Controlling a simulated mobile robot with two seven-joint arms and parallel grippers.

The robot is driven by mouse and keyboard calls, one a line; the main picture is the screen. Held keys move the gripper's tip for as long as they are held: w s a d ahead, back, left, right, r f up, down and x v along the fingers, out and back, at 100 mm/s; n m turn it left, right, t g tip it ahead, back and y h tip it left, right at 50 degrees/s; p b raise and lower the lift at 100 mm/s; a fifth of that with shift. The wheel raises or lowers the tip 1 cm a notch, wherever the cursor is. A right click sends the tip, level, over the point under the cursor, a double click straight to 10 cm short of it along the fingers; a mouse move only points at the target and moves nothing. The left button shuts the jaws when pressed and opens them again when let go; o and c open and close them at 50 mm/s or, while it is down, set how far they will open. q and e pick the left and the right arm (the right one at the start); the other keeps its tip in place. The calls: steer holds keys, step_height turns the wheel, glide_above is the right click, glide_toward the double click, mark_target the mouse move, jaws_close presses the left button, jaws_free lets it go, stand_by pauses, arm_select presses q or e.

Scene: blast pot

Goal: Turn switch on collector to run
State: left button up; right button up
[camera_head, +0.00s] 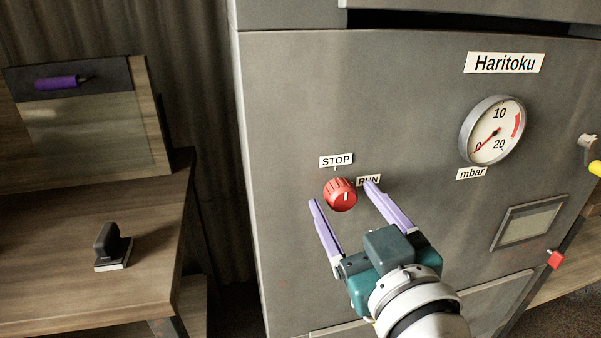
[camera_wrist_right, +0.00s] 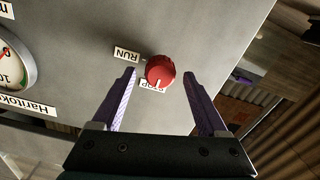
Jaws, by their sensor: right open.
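The switch is a round red knob (camera_head: 340,194) on the grey front of the collector (camera_head: 290,110). A STOP label (camera_head: 336,160) is above it and a RUN label (camera_head: 365,180) is at its upper right, partly covered by a finger. In the right wrist view the knob (camera_wrist_right: 160,70) shows a white mark on the side of the STOP label. My right gripper (camera_head: 341,193) is open, with one purple finger on each side of the knob. There is a visible gap on both sides in the wrist view. My left gripper is not in view.
A round mbar gauge (camera_head: 493,131) sits on the panel to the right, under the Haritoku label (camera_head: 504,63). A small framed window (camera_head: 530,223) is lower right. A wooden bench (camera_head: 95,240) with a dark-handled tool (camera_head: 112,246) stands left.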

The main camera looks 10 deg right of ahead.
jaws_close()
stand_by(0.5)
